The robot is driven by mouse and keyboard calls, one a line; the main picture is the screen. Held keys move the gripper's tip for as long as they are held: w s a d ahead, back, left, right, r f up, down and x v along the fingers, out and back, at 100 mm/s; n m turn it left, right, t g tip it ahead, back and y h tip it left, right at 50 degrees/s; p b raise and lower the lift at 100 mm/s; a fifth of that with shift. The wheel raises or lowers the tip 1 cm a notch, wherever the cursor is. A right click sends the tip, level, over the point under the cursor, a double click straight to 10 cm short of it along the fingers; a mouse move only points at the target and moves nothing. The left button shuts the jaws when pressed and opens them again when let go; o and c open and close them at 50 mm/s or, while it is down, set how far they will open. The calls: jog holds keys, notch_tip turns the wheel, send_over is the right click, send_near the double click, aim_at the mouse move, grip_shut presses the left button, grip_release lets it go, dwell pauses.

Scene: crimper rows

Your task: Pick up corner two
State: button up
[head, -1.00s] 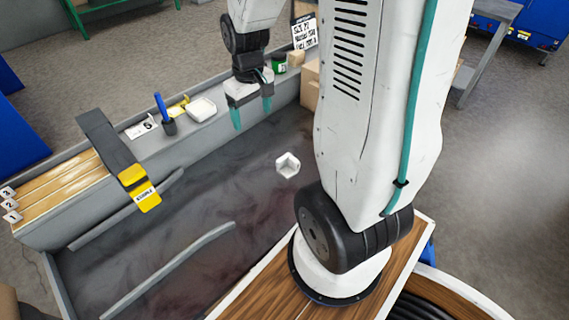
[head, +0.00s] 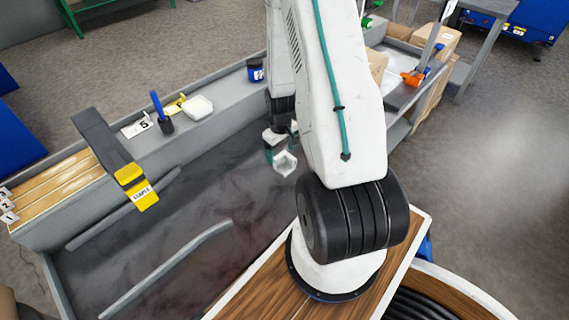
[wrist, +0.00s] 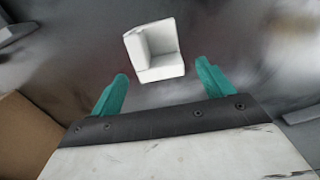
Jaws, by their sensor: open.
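A small white corner piece (head: 285,163) lies on the dark worktable surface, left of my arm's base. In the wrist view the white corner piece (wrist: 155,50) shows its hollow inner side, just beyond the fingertips and between their lines. My gripper (wrist: 160,80) has two teal fingers spread apart with nothing between them. In the head view my gripper (head: 279,148) is right by the corner piece and partly hidden behind my arm. I cannot tell its exact height above the table. No number shows on the piece.
A yellow-headed stapler-like tool (head: 137,187) stands at the left beside wooden slots (head: 60,185) with number tags. Grey rails (head: 165,270) lie on the table.

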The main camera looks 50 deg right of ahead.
aim_at(280, 155)
jog(key=shift+w+f, duration=0.1)
jog(key=shift+f, duration=1.9)
jog(key=c, duration=1)
jog(key=shift+r, duration=0.1)
jog(key=shift+c, duration=0.2)
